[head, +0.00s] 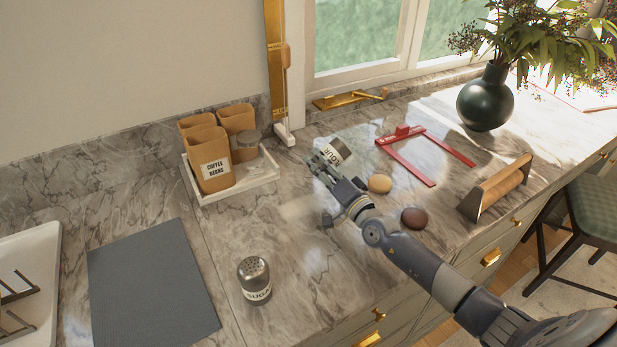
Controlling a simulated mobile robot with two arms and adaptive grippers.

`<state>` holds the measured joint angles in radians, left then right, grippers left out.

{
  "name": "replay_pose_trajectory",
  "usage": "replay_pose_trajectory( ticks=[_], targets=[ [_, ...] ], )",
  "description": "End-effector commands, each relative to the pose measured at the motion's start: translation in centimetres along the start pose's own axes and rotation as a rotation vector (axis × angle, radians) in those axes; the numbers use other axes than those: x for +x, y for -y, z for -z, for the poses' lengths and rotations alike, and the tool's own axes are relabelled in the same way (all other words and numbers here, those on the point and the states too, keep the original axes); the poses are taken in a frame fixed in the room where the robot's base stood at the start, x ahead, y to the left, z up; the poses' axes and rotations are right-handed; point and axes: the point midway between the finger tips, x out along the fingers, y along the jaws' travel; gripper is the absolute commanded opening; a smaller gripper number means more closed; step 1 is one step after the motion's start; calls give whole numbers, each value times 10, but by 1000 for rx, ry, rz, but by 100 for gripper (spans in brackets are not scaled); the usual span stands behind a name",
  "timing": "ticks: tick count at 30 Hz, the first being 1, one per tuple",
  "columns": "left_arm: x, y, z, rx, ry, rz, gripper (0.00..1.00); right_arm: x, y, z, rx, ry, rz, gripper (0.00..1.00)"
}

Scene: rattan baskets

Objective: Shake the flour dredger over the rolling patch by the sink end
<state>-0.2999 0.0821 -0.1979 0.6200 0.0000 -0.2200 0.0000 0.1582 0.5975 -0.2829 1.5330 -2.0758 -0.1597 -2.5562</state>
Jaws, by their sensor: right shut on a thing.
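The flour dredger (336,150), a small pot with a white label that reads roughly FLOUR, is tilted above the marble counter. My right gripper (325,178) is shut on it; the fingers hide its lower left side. A pale, whitish smear (297,207) shows on the counter just left of and below the gripper; I cannot tell if it is flour or light. A red U-shaped frame (386,148) lies on the counter to the right of the dredger. A similar metal shaker labelled SUGAR (255,282) stands upright at the front. My left gripper is not in view.
A tan ball (380,183) and a brown ball (414,218) lie close to my right arm. A wooden-handled scraper (495,190), a dark vase (486,100), a grey mat (152,285) and a white rack tray (40,250) also stand around.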

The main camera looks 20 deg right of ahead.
Motion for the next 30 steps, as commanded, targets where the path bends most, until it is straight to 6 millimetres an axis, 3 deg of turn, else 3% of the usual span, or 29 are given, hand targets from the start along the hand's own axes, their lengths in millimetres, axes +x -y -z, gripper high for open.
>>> replay_pose_trajectory(
  ticks=[20,22,30],
  targets=[
    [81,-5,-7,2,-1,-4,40,-6,-44,66,-4,-2,1,20],
    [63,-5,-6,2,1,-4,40,-15,-35,68,0,3,-3,20],
    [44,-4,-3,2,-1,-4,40,-48,-31,68,0,2,-3,20]
  ],
)
